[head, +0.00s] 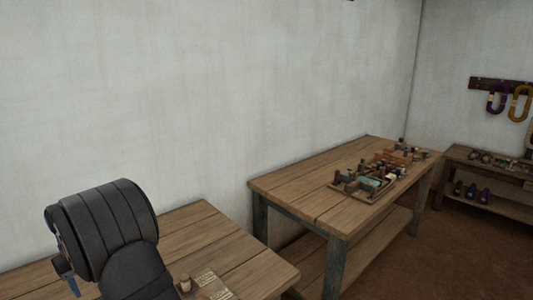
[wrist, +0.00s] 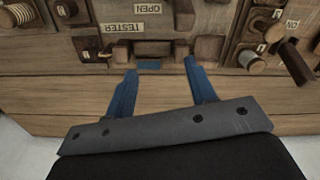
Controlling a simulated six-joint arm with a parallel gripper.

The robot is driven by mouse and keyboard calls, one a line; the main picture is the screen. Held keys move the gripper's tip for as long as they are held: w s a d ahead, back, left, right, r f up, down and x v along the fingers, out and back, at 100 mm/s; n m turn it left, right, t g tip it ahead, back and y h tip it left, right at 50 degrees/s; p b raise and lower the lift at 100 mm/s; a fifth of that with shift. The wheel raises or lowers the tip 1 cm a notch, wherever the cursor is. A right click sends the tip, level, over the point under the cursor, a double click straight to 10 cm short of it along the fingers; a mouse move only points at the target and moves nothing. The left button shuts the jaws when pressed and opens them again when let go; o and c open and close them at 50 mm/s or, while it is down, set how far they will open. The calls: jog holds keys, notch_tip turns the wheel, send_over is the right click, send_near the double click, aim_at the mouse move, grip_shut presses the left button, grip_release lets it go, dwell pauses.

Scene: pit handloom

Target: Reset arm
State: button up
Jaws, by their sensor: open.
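My gripper (wrist: 160,66) shows in the wrist view with its two blue fingers spread apart and nothing between them. The fingertips lie near the front edge of a wooden panel (wrist: 208,18) with labels reading TESTER and OPEN. A small blue piece and a dark wooden block (wrist: 152,48) show just beyond the gap between the fingers. I cannot tell whether the fingers touch the panel. In the head view my dark arm fills the lower left, and only a little blue shows beside it; the fingertips are hidden there.
Wooden knobs and pegs (wrist: 253,60) stand on the panel at right, with more at the upper left. In the head view, the near table (head: 215,245) carries a small peg and labels. A second table (head: 290,190) holds a cluttered tray. A shelf (head: 500,204) stands far right.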

jog(key=shift+s+a+f, duration=0.35)
jog(key=shift+a+f, duration=0.15)
jog(key=shift+a, duration=0.15)
jog(key=shift+s+a+f, duration=0.4)
jog(key=shift+a+f, duration=0.05)
jog(key=shift+a, duration=0.25)
jog(key=shift+s+a+f, duration=0.35)
jog(key=shift+a+f, duration=0.15)
jog(key=shift+a, duration=0.15)
